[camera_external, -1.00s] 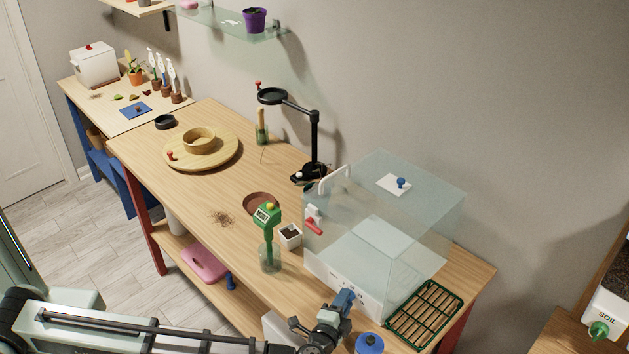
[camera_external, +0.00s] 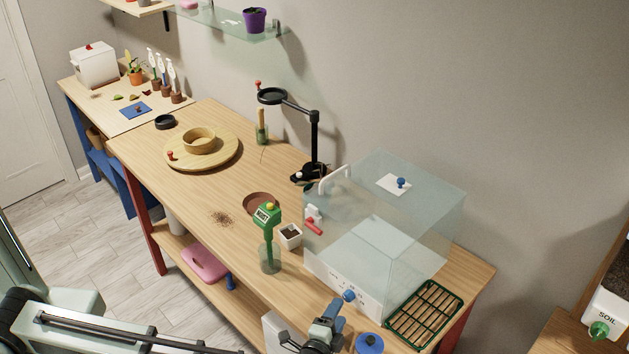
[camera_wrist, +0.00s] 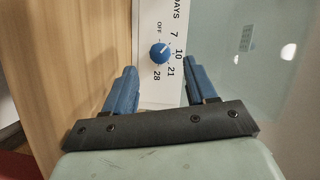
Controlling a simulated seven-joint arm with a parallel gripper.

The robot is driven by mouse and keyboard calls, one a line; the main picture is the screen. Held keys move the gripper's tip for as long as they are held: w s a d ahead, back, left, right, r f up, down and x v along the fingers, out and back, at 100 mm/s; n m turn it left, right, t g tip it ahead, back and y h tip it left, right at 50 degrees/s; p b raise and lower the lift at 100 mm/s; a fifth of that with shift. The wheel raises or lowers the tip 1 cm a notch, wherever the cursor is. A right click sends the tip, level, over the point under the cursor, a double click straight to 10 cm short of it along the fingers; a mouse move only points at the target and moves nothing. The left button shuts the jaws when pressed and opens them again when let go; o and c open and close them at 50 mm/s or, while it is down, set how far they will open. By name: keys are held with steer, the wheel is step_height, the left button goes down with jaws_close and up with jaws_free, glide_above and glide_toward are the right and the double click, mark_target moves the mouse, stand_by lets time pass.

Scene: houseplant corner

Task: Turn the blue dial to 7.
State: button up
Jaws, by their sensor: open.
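The blue dial (camera_external: 349,296) sits on the white front panel of the clear box (camera_external: 410,215). In the wrist view the dial (camera_wrist: 160,53) shows a pale mark pointing up and right, roughly toward the 7; the exact alignment is too small to tell. The labels OFF, 7, 10, 21 and 28 curve around its upper and right sides. My gripper (camera_external: 333,306) is open and empty, just short of the dial. In the wrist view the two blue fingers of my gripper (camera_wrist: 160,70) stand wide apart on either side of the dial, clear of it.
A red-handled latch (camera_external: 313,226) is on the box's left side. A green meter (camera_external: 267,215) stands in a glass left of the box. A blue-topped bottle (camera_external: 369,343) is close to my gripper's right. A green rack (camera_external: 425,312) lies at the table's right end.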

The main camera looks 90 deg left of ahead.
steer(key=v, duration=0.9)
steer(key=w+d+f+m+t+h, duration=0.1)
steer(key=w+d+f+h, duration=0.15)
steer(key=d, duration=0.35)
steer(key=s+a+f+g+h, duration=0.2)
steer(key=s+a+f+g, duration=0.15)
steer(key=s+f, duration=1)
steer(key=s+a+f+g+h, duration=0.35)
steer(key=s+f, duration=0.45)
steer(key=f, duration=1)
steer(key=s+d+f+n+g+h, duration=0.1)
steer(key=s+f, duration=0.4)
steer(key=s, duration=0.6)
steer(key=s+d+f+n+g+h, duration=0.1)
steer(key=s+f+g+h, duration=0.3)
steer(key=s, duration=0.7)
steer(key=s+d+f+n+g+h, duration=0.1)
steer(key=s+f, duration=0.5)
steer(key=s, duration=0.6)
steer(key=shift+d+g+h, duration=0.7)
steer(key=shift+d+g, duration=0.1)
steer(key=shift+d, duration=0.4)
